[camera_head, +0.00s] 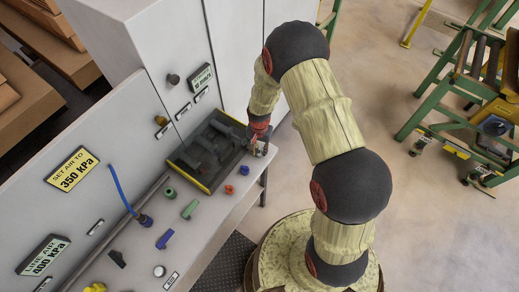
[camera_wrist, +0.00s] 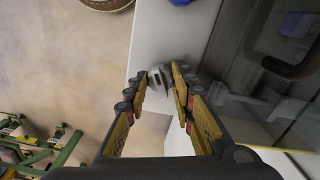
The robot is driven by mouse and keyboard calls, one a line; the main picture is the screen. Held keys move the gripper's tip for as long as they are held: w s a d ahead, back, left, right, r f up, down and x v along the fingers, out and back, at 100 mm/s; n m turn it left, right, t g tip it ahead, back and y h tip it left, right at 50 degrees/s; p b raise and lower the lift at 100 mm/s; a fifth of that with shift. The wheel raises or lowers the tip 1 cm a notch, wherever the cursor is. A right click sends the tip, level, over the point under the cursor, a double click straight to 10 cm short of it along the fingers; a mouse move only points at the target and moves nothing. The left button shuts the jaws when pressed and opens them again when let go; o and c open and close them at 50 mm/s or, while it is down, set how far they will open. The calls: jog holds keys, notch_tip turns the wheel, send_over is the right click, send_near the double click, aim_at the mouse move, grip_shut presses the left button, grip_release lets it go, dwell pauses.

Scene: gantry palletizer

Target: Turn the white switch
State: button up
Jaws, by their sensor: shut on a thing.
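The white switch (camera_wrist: 158,79) is a small pale knob with a dark mark, seen between my fingertips in the wrist view. My gripper (camera_wrist: 160,84) is shut on it, with one yellow-padded finger on each side. In the head view my gripper (camera_head: 257,137) comes down at the far right end of the grey console, beside the dark tray. There the switch is mostly hidden by my gripper and small, so I cannot tell how far it is turned.
A dark tray with a yellow edge (camera_head: 205,190) lies just left of my gripper. Red (camera_head: 229,189), blue (camera_head: 244,170) and green (camera_head: 190,209) controls sit on the console (camera_head: 205,232). A white round button (camera_head: 159,271) is near the front. Open floor lies to the right.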

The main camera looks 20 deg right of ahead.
grip_shut()
jog(key=shift+n, duration=0.3)
jog(key=n+b, duration=0.3)
jog(key=n, duration=0.2)
jog(key=shift+f+n, duration=0.1)
jog(key=shift+n, duration=0.2)
jog(key=n+b, duration=0.2)
jog(key=n, duration=0.3)
jog(key=shift+n, duration=0.3)
jog(key=o, duration=0.7)
grip_release()
